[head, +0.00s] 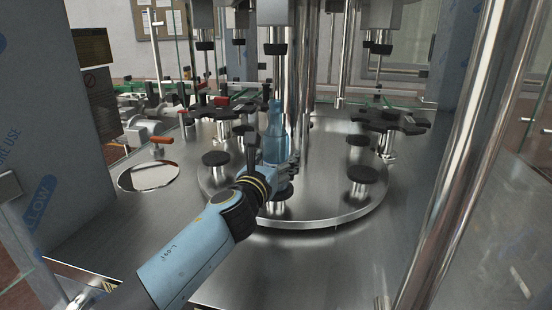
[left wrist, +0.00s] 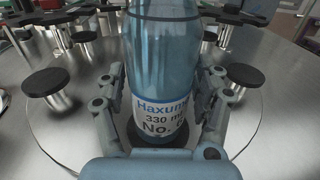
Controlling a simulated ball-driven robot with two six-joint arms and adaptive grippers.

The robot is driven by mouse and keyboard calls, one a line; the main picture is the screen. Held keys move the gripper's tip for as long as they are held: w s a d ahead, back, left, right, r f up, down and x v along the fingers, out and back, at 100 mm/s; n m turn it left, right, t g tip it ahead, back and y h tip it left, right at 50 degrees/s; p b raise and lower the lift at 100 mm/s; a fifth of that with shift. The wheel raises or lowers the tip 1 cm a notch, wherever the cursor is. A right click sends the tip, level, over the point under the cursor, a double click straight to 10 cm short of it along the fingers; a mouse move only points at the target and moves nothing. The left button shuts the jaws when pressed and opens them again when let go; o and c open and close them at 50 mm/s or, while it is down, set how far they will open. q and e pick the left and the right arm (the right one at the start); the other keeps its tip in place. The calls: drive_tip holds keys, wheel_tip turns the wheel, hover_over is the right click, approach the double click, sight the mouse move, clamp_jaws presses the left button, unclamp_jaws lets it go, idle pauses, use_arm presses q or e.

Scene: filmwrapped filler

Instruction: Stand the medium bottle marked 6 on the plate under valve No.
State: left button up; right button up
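The blue medium bottle (head: 275,136) stands upright at the front of the round steel carousel. In the left wrist view its white label on the bottle (left wrist: 160,112) reads "Haxum…", "330 m…" and "No. 6", cut off at the right. My left gripper (head: 272,160) is low on the bottle, one finger on each side. My right gripper is not in view.
Other black plates on posts ring the carousel (head: 320,217), at left (head: 216,158) and right (head: 362,174). Valves (head: 276,48) hang above. A thick steel column (head: 462,150) is at the right front.

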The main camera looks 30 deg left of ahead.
use_arm(q)
drive_tip(key=shift+o, duration=0.8)
drive_tip(key=shift+r, duration=0.1)
drive_tip(key=s+d, duration=0.1)
drive_tip(key=s, duration=1.1)
drive_tip(key=shift+d, duration=0.4)
